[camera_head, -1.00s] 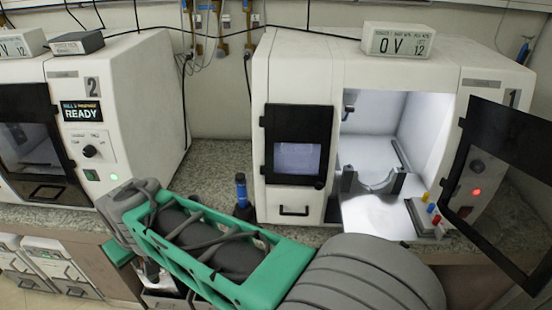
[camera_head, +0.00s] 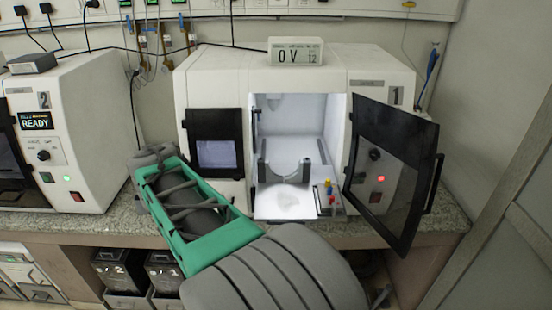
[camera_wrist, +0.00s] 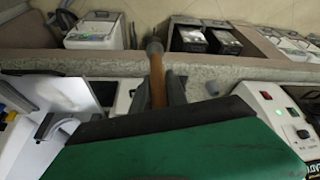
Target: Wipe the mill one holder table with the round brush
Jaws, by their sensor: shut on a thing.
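Mill one (camera_head: 222,80), a white machine marked 1, stands on the counter with its dark door (camera_head: 393,170) swung open to the right. Inside is a lit white holder table (camera_head: 270,208) with a faint greyish patch near its front. A dark U-shaped holder (camera_head: 262,172) stands behind that patch. In the wrist view my gripper (camera_wrist: 159,88) is shut on the round brush (camera_wrist: 157,72), which has a wooden handle and a greyish end pointing away. The brush is apart from the table. In the head view the arm hides my gripper and the brush.
Coloured knobs (camera_head: 329,190) sit at the table's right front corner. Mill two (camera_head: 75,115) stands to the left. A display box (camera_head: 296,51) lies on top of mill one. Black bins (camera_head: 118,270) sit below the granite counter (camera_head: 405,232). The open door bounds the opening's right side.

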